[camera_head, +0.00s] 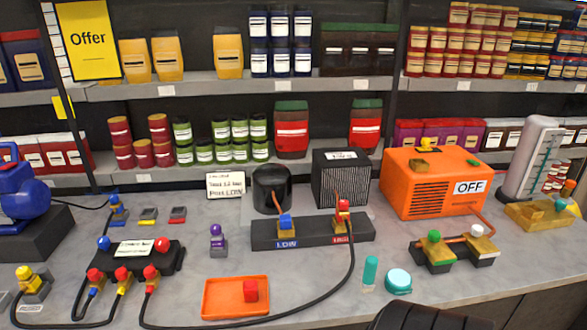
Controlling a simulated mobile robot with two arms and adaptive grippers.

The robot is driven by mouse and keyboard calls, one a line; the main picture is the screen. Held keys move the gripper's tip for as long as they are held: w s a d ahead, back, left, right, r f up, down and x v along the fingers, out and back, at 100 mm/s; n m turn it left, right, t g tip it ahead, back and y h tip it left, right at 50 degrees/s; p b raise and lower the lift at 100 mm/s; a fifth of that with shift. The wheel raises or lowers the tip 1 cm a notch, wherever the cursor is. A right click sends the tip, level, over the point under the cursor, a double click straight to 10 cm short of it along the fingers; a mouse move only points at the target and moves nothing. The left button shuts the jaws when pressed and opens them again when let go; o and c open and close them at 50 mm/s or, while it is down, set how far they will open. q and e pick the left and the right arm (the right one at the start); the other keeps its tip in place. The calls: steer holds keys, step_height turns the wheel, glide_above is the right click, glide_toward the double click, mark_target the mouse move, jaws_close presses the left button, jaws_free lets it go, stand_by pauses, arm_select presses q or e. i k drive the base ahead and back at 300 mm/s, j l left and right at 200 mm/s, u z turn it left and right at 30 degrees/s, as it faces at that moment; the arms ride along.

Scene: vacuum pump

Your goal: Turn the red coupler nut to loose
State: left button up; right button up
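A red nut (343,205) sits on top of a brass fitting at the right end of the dark manifold block (312,234), by a partly legible red label. A black hose runs down from this fitting. A blue nut (286,221) sits on the fitting at the block's left end, above a blue label. More red caps (121,273) top the fittings in front of the black gauge manifold (137,256). The frame does not settle which red piece is the coupler nut, or whether any is loose. Neither of my gripper's fingers shows.
An orange machine (430,182) marked OFF stands at the right. A teal jar (398,281) and black hoses (347,270) lie on the grey counter. Stocked shelves (240,90) line the back.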

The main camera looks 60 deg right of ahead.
mark_target(343, 204)
steer(key=z, duration=2.1)
